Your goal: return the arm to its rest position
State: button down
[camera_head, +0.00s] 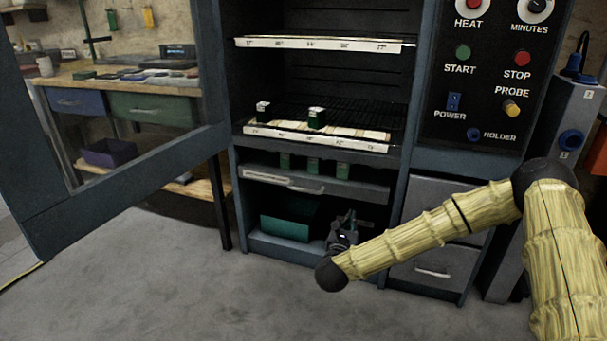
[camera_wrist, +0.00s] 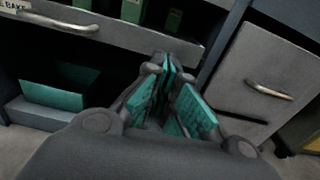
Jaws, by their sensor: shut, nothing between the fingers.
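My arm, with yellow bamboo-like links and dark joints, reaches in from the right in the head view. My gripper (camera_head: 346,224) is at its end, low in front of the oven cabinet's bottom compartment. In the wrist view my gripper (camera_wrist: 168,72) is shut, its teal-padded fingers together with nothing between them. It points at the cabinet front, just under the half-open drawer (camera_head: 318,184). Whether the fingertips touch anything is hidden.
The cabinet door (camera_head: 100,212) stands wide open at left. A green bin (camera_head: 290,222) sits in the bottom compartment. Small green-and-white blocks (camera_head: 317,118) stand on the rack. Closed grey drawers (camera_head: 436,270) are at right. A workbench (camera_head: 130,90) is behind the door. The floor in front is clear.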

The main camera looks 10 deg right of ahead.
jog(key=s+a+f+n+g+y, duration=0.1)
jog(key=s+a+f+n+y, duration=0.35)
jog(key=a+f+n, duration=0.35)
jog(key=s+a+f+n+g+y, duration=0.1)
jog(key=s+a+f+n+y, duration=0.3)
jog(key=s+a+f+n, duration=0.3)
jog(key=s+a+f+n+g+y+p, duration=0.1)
jog(key=s+a+f+n+g+y, duration=0.3)
jog(key=s+f+n, duration=0.75)
jog(key=s+d+f+n+g+h+p, duration=0.1)
jog(key=s+d+f+n+g, duration=0.2)
jog(key=s+n, duration=0.6)
jog(key=s+d+f+n+g+h, duration=0.1)
jog(key=s+d+n+g, duration=0.3)
jog(key=s, duration=1)
jog(key=s+d+r+n+g+p, duration=0.1)
jog(key=s+r+n+g, duration=0.1)
jog(key=s+n, duration=0.1)
notch_tip(320, 180, up, 37)
jog(key=p, duration=3.7)
jog(key=shift+d+h, duration=0.15)
jog(key=shift+h, duration=0.2)
